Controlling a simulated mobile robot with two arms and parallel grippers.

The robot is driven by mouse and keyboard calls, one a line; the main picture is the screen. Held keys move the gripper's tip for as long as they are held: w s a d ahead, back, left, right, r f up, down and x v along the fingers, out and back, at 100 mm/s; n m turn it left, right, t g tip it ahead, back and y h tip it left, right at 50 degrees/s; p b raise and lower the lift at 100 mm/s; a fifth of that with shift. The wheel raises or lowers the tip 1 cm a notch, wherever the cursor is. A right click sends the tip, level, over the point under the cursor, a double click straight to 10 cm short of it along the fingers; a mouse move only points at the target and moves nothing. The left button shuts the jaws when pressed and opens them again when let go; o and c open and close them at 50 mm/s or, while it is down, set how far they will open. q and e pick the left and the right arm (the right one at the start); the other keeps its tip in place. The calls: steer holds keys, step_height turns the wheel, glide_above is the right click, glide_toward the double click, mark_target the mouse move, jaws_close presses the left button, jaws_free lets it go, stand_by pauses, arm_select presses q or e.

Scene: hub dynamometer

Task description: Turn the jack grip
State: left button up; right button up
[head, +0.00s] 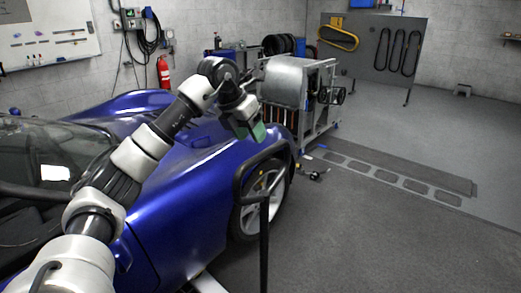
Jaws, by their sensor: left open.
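A black looped handle (264,235), which looks like the jack grip, rises on an upright pole from the bottom of the head view, in front of the car's wheel (260,205). My left gripper (250,131), with green finger pads, points down just above and behind the loop's top bar in the picture. It is open, and I see nothing between its fingers. It looks apart from the handle, though the depth between them is hard to judge. The foot of the handle is out of view. My right gripper is not in view.
A blue car (185,205) fills the left side under my left arm. A metal hub dynamometer cart (300,85) stands behind the gripper. Small dark parts (314,175) lie on the floor beside the wheel. The grey floor (390,245) at right is clear.

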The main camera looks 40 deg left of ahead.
mark_target(261, 153)
arm_select(q)
steer(key=p+x, duration=0.1)
steer(key=x, duration=0.5)
steer(key=shift+w+d+f, duration=0.1)
steer(key=shift+f, duration=0.2)
jaws_close()
